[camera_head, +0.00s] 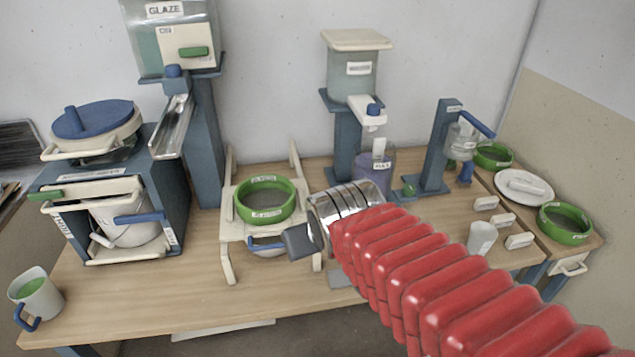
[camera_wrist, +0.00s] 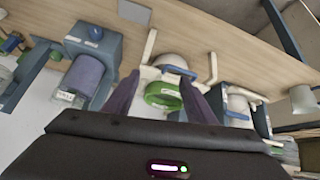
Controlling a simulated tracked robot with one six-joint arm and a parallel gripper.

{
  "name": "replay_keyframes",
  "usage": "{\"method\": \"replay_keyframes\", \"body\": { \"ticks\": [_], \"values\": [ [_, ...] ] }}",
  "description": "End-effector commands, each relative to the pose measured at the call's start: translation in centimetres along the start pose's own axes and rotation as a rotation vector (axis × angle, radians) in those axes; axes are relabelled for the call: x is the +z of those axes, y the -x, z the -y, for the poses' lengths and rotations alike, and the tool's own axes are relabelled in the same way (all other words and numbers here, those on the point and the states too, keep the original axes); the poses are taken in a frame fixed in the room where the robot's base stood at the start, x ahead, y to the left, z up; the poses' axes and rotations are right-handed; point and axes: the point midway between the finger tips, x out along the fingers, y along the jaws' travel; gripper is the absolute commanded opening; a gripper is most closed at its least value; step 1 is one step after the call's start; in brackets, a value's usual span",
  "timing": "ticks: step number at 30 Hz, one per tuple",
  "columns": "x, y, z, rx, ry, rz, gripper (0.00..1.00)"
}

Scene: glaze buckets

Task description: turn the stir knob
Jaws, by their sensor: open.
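A blue disc with an upright peg (camera_head: 92,119) sits on a pale round pot at the left in the head view. It looks like the stir knob, but I cannot read a label on it. My gripper (camera_head: 300,241) is in front of the green ring's stand, well to the right of the disc and apart from it. In the wrist view its two dark fingers (camera_wrist: 160,92) are spread, with nothing held between them. The disc is not clearly seen in the wrist view.
The green ring (camera_head: 265,213) on its cream stand is close to my gripper; it also shows in the wrist view (camera_wrist: 163,103). The glaze tank's metal chute (camera_head: 174,127) projects right of the pot. A cup (camera_head: 36,298) stands front left. The table's front left is mostly clear.

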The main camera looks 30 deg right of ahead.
Motion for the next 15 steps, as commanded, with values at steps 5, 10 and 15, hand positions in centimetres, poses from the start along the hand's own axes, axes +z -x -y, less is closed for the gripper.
{"method": "replay_keyframes", "body": {
  "ticks": [5,10,15],
  "values": [
    [2.9,4.0,3.5,-0.081,0.030,0.072,0.51],
    [4.8,6.0,4.9,-0.123,0.047,0.119,0.51],
    [5.2,6.4,5.1,-0.131,0.051,0.131,0.51]
  ]
}}
